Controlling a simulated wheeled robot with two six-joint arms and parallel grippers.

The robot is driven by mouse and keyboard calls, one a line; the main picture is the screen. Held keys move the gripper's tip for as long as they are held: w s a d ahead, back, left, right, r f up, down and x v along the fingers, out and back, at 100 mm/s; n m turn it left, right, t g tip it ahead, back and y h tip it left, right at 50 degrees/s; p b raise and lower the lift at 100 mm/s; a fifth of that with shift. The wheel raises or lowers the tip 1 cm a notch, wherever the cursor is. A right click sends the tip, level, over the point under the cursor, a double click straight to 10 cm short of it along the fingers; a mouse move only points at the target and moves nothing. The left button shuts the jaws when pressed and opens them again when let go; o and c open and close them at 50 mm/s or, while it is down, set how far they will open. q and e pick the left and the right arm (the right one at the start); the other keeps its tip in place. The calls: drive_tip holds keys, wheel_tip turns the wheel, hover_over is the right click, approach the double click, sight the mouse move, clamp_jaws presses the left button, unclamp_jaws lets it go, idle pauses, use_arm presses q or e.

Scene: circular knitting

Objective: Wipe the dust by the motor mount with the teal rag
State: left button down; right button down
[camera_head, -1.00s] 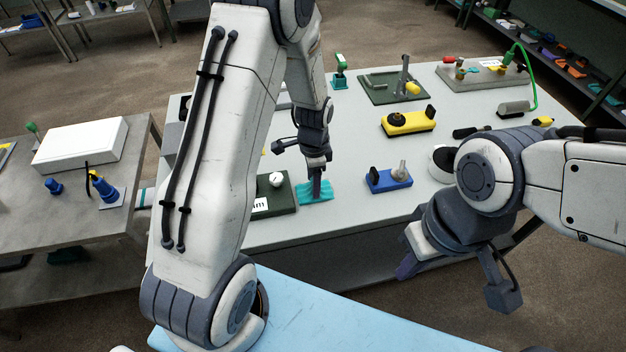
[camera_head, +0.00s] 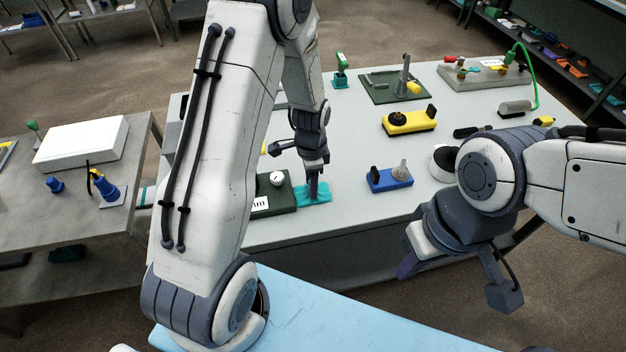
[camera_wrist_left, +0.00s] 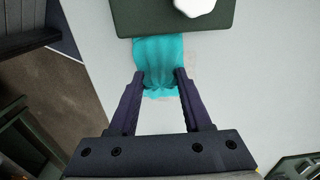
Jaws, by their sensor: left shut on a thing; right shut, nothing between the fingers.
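The teal rag (camera_head: 316,196) lies bunched on the grey table top, and it also shows in the left wrist view (camera_wrist_left: 158,60). My left gripper (camera_head: 313,196) points down and is shut on the rag, with cloth between its fingers (camera_wrist_left: 160,74). The rag's far edge meets a dark green block (camera_head: 283,200) with a white round knob and a label ending in "mm"; I cannot tell whether this is the motor mount. A faint brownish patch, possibly dust, shows right of the rag (camera_wrist_left: 191,52). My right gripper (camera_head: 405,268) is shut and empty in front of the table.
A blue block with a grey peg (camera_head: 389,180) stands right of the rag. A yellow block (camera_head: 408,122) and a dark green plate (camera_head: 380,88) are farther back. A round white-and-dark part (camera_head: 443,160) lies near my right arm. Bare table lies in front of the rag.

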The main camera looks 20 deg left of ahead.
sight(324, 189)
use_arm(q)
drive_tip(key=d, duration=0.2)
drive_tip(key=w+d, duration=0.1)
drive_tip(key=d, duration=0.1)
drive_tip(key=shift+w+f, duration=0.15)
drive_tip(key=shift+w, duration=0.05)
drive_tip(key=shift+s+a, duration=0.1)
drive_tip(key=shift+a, duration=0.05)
drive_tip(key=shift+a, duration=0.2)
drive_tip(key=shift+w+a, duration=0.3)
drive_tip(key=shift+w, duration=0.15)
drive_tip(key=shift+w+a+p, duration=0.15)
drive_tip(key=shift+a+p, duration=0.1)
drive_tip(key=shift+a, duration=0.9)
drive_tip(key=shift+w+a+p, duration=0.1)
drive_tip(key=shift+a+p, duration=0.15)
drive_tip(key=shift+a, duration=0.9)
drive_tip(key=shift+d, duration=0.1)
